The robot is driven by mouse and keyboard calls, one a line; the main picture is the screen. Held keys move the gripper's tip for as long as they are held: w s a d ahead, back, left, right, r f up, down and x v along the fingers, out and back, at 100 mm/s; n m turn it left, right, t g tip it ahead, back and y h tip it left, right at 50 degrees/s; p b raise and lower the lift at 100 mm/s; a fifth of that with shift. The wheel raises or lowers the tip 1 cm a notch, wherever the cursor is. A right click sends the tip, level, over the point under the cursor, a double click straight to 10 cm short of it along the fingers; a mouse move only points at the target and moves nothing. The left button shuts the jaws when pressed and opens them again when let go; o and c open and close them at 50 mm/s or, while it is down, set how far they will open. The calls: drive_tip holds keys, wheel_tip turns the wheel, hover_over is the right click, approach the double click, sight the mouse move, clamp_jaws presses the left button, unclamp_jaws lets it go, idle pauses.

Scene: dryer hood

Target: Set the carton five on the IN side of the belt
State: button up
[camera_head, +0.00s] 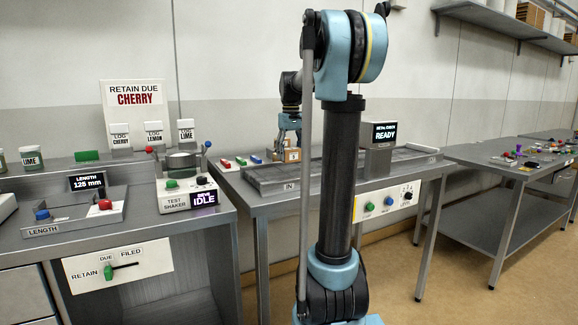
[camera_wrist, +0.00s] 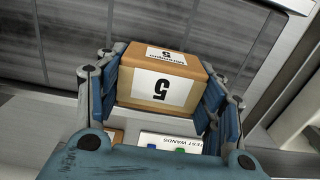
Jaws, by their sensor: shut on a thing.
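Carton five (camera_wrist: 160,90), a brown box with a white label marked 5, sits between the blue fingers of my gripper (camera_wrist: 162,82) in the wrist view. The gripper is shut on its two sides. In the head view my gripper (camera_head: 290,143) points down at the back of the belt table, with the brown carton (camera_head: 291,155) at its fingers. The grey belt (camera_head: 265,176) runs left to right, with an IN sign (camera_head: 290,187) on its left front edge. Dark slats (camera_wrist: 65,40) show beyond the carton in the wrist view. I cannot tell whether the carton touches anything below.
A metal check display reading READY (camera_head: 385,132) stands over the belt. Red, green and blue test wands (camera_head: 240,161) lie left of the carton. My arm column hides the belt's middle. The left bench holds a test shaker (camera_head: 187,193) and a length gauge (camera_head: 75,212).

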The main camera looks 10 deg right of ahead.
sight(291, 148)
drive_tip(key=shift+f, duration=2)
drive_tip(key=shift+f, duration=0.1)
drive_tip(key=o, duration=1.1)
wheel_tip(291, 148, up, 12)
drive_tip(key=shift+r, duration=0.1)
drive_tip(key=s+f+m+t, duration=0.2)
drive_tip(key=s+f+m, duration=0.1)
drive_tip(key=s+f, duration=3)
drive_tip(key=shift+s+a, duration=0.15)
drive_tip(key=shift+s, duration=0.8)
